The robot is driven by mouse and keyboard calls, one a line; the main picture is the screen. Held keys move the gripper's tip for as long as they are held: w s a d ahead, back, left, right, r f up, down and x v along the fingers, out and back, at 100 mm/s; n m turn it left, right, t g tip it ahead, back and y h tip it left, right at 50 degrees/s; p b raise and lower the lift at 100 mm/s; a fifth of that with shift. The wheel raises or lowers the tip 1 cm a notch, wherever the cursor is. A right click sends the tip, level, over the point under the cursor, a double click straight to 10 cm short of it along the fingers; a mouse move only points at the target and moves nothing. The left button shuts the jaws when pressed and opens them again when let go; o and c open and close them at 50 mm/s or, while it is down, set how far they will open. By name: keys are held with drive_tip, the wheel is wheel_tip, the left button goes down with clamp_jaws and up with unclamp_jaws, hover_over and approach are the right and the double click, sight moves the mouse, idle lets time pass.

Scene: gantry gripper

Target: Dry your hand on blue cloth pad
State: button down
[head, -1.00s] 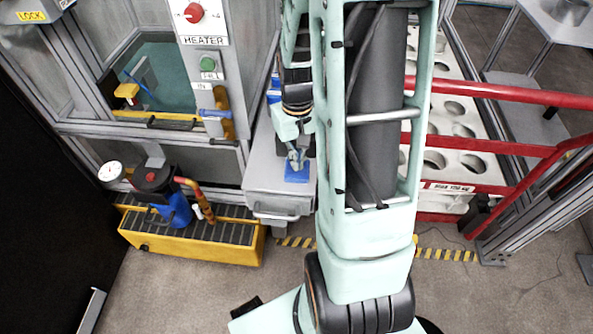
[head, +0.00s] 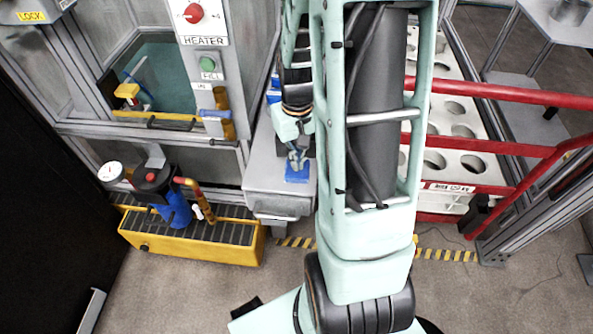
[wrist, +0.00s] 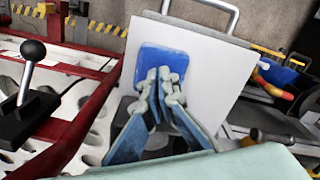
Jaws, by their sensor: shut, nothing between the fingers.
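The blue cloth pad (head: 297,172) lies on the light grey top of a bench (head: 262,170), near its front edge. In the wrist view the blue pad (wrist: 160,62) shows as a rounded square on a pale panel. My gripper (head: 297,163) is shut and empty, with its fingertips over the pad. In the wrist view the closed fingertips (wrist: 160,78) overlap the pad's lower middle. I cannot tell whether they touch the pad. My arm hides the right side of the bench in the head view.
A heater panel with a red knob (head: 193,13) and a green button (head: 208,64) stands behind left. A yellow unit (head: 190,248) with a blue filter sits on the floor at left. Red rails (head: 490,93) and a white rack with round holes (head: 450,130) stand right.

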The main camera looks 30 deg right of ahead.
wheel_tip(320, 180, up, 7)
drive_tip(key=p, duration=0.6)
idle(0.4)
